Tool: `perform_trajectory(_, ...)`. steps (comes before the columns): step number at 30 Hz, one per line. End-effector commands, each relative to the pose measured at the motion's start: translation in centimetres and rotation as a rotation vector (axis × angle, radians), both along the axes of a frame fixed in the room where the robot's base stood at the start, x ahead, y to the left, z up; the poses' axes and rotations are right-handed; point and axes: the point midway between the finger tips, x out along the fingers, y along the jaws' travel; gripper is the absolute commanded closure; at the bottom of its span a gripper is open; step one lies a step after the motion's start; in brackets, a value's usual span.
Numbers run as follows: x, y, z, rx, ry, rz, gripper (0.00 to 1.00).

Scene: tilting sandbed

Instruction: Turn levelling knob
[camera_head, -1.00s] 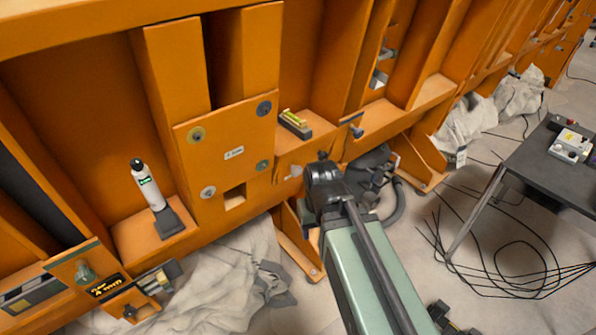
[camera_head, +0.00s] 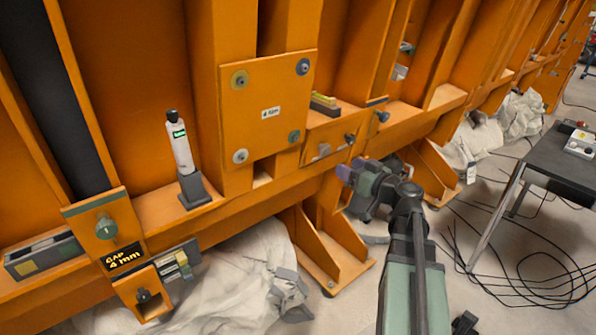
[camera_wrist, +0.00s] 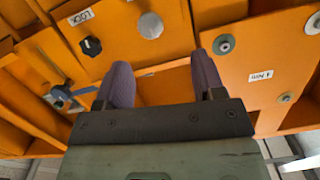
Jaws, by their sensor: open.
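Several knobs show, and I cannot tell for certain which is the levelling knob. A green knob (camera_head: 106,227) sits on the orange plate above the "GAP 4 mm" label at the lower left, far from my gripper. A black knob (camera_head: 145,297) is below it. Another black knob (camera_head: 349,138) is on the orange frame close to my gripper (camera_head: 357,172); a black knob also shows in the wrist view (camera_wrist: 92,46), left of the fingers, beside a white label and a pale round disc (camera_wrist: 151,25). My gripper (camera_wrist: 163,65) is open with nothing between its purple fingers.
A bolted orange plate (camera_head: 262,132) stands left of my gripper. Grey cloth (camera_head: 240,275) lies below. A dark table (camera_head: 560,158) and floor cables are at right.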

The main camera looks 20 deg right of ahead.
Motion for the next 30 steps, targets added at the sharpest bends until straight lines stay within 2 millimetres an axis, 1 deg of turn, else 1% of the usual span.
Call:
perform_trajectory(1, 0.1, -0.3, 0.5, -0.049, -0.037, -0.020, 0.37)
perform_trajectory(3, 0.1, -0.4, 0.5, -0.110, -0.057, -0.028, 0.37)
perform_trajectory(8, 0.4, -0.2, 0.5, -0.127, -0.060, -0.023, 0.37)
perform_trajectory(11, 1.7, 0.1, 0.5, -0.125, -0.060, -0.021, 0.37)
perform_trajectory(14, 3.8, 0.8, 0.5, -0.126, -0.060, -0.019, 0.37)
perform_trajectory(18, 7.1, 1.9, 0.4, -0.125, -0.059, -0.018, 0.37)
perform_trajectory(21, 8.9, 2.5, 0.4, -0.125, -0.059, -0.019, 0.37)
perform_trajectory(25, 10.2, 3.0, 0.4, -0.125, -0.059, -0.020, 0.37)
perform_trajectory(30, 10.4, 3.2, 0.4, -0.125, -0.059, -0.021, 0.37)
